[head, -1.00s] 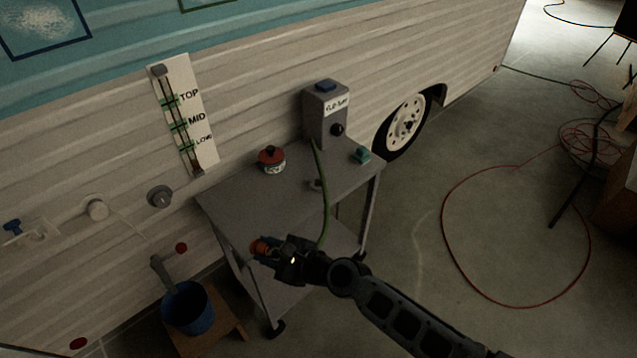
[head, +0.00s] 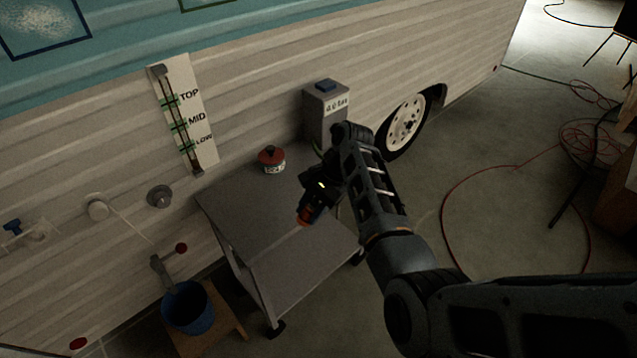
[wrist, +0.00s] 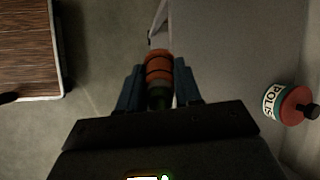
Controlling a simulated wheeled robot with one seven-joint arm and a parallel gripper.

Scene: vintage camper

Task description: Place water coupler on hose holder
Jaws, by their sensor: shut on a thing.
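The orange water coupler (head: 303,220) is between the fingers of my gripper (head: 307,211), held above the grey cart. In the wrist view the coupler (wrist: 158,66) lies between both finger pads of my gripper (wrist: 158,85), with a dark green hose end below it. In the head view my arm covers most of the hose. I cannot pick out the hose holder now; my gripper and arm cover the part of the cart where a small grey fitting showed earlier.
The cart top (head: 240,205) is mostly clear. A red-lidded polish can (head: 271,161) stands at its back edge by the camper wall. A grey box (head: 326,108) with a blue top stands behind my arm. A blue bucket (head: 188,310) sits on a wooden stand at lower left.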

